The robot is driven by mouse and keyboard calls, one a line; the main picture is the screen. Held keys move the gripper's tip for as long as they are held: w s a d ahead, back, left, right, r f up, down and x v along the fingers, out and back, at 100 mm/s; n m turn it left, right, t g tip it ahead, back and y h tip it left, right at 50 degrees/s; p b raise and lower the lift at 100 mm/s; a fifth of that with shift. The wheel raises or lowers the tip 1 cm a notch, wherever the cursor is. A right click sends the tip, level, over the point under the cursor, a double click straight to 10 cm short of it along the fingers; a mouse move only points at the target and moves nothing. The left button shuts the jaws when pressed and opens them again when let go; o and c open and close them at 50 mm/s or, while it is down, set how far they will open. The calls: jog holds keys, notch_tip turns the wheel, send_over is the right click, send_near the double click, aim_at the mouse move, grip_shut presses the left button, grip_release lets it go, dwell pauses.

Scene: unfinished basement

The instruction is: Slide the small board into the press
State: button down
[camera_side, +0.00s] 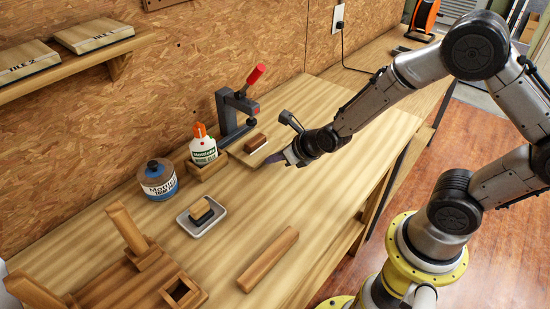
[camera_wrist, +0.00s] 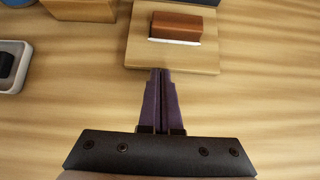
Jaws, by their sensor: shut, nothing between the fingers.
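The small light-wood board (camera_side: 262,158) lies on the bench in front of the dark grey press (camera_side: 238,112), which has a red handle. A reddish-brown block (camera_side: 255,142) sits on the board, with a white strip along its near edge in the wrist view. My gripper (camera_side: 289,157) is low over the bench at the board's right side. In the wrist view my shut, empty fingers (camera_wrist: 161,72) point at the near edge of the board (camera_wrist: 190,58); their tips touch it or nearly do. The board's far part reaches a dark surface at the top, probably the press base.
A glue bottle (camera_side: 203,147) in a wooden holder stands left of the press. A blue jar (camera_side: 158,181) and a grey tray (camera_side: 202,220) with a sponge-like block are further left. A wooden bar (camera_side: 269,258) lies in front.

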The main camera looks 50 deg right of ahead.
jog(key=shift+w, duration=0.75)
jog(key=shift+s, duration=0.15)
